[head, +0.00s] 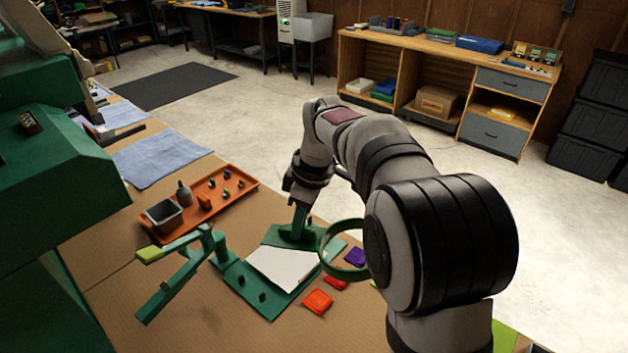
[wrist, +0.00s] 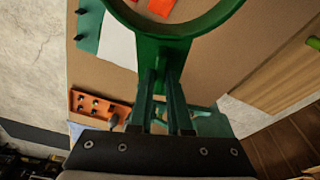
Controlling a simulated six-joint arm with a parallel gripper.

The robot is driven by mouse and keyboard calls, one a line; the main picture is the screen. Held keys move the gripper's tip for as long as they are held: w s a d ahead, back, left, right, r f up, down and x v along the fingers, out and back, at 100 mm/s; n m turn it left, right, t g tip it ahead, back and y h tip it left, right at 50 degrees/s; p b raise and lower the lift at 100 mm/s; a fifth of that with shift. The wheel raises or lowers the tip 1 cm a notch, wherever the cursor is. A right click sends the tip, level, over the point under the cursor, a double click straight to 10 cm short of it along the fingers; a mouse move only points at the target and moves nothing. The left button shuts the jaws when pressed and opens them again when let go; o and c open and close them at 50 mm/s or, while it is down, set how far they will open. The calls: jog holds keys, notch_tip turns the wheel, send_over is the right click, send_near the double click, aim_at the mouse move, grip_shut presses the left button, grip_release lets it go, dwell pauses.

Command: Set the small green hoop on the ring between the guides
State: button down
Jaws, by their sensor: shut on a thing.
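My gripper (head: 301,222) points down over the far right part of the green board. In the wrist view its two fingers (wrist: 161,95) are shut on the bracket of the small green hoop. The hoop (head: 344,273) extends to the right of my gripper, partly hidden by my arm. In the wrist view the hoop (wrist: 165,36) is cut off by the top edge. A white cloth (head: 282,268) lies on the green board (head: 232,268). Small dark pegs (head: 241,280) stand at the board's near left; I cannot tell if they are the guides. I cannot make out the ring.
An orange tray (head: 235,177) with a grey bin, a bottle and small parts lies behind the board. A green bracket arm (head: 168,287) stands to the left. Orange patches (head: 317,301) and a purple patch (head: 355,257) lie right of the board. A green machine (head: 60,180) fills the left.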

aim_at(273, 232)
jog(key=w+a+f+n, duration=0.1)
jog(key=n, duration=0.1)
jog(key=w+a+f+n, duration=0.1)
jog(key=a+f+n, duration=0.1)
jog(key=w+a+f+n+g, duration=0.1)
jog(key=a+f+n, duration=0.1)
jog(key=shift+a+n, duration=0.15)
jog(key=shift+n, duration=0.15)
jog(key=w+a+f+n+g, duration=0.1)
jog(key=a+f+n, duration=0.4)
jog(key=f+n, duration=0.2)
jog(key=shift+x, duration=1.15)
jog(key=shift+w, duration=0.15)
jog(key=shift+a, duration=0.15)
jog(key=shift+d+x, duration=0.2)
jog(key=shift+x, duration=1.1)
jog(key=shift+f, duration=0.1)
